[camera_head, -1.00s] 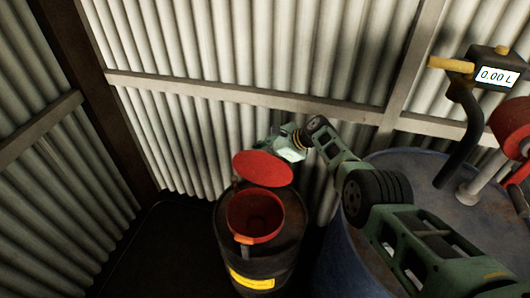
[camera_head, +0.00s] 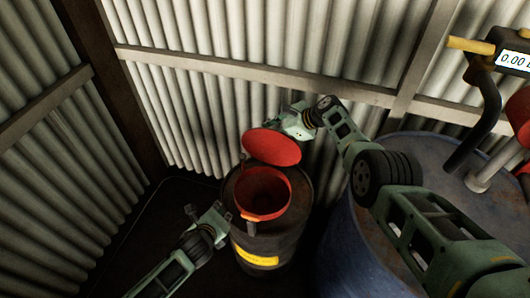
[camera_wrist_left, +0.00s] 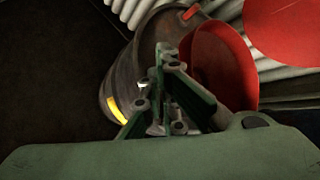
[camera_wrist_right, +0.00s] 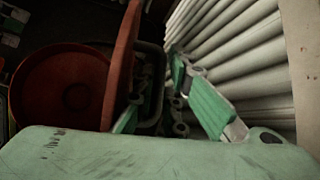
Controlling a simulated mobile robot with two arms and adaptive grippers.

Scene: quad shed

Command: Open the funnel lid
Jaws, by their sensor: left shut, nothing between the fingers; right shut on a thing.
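The red funnel (camera_head: 262,192) sits on top of a dark drum (camera_head: 265,245) with a yellow label. Its round red lid (camera_head: 271,147) stands raised and tilted back behind the funnel mouth, which is uncovered. My right gripper (camera_head: 292,122) is behind the lid and shut on it; the exact contact is partly hidden. In the right wrist view the lid (camera_wrist_right: 121,60) is edge-on beside the fingers. My left gripper (camera_head: 205,211) is shut and empty, left of the drum and apart from the funnel. In the left wrist view its fingers (camera_wrist_left: 166,70) point toward the drum.
A large blue drum (camera_head: 345,250) stands at the right, under my right arm, with a pump and a meter (camera_head: 514,60) on it. A corrugated metal wall (camera_head: 230,40) with rails is close behind. The dark floor left of the funnel drum is clear.

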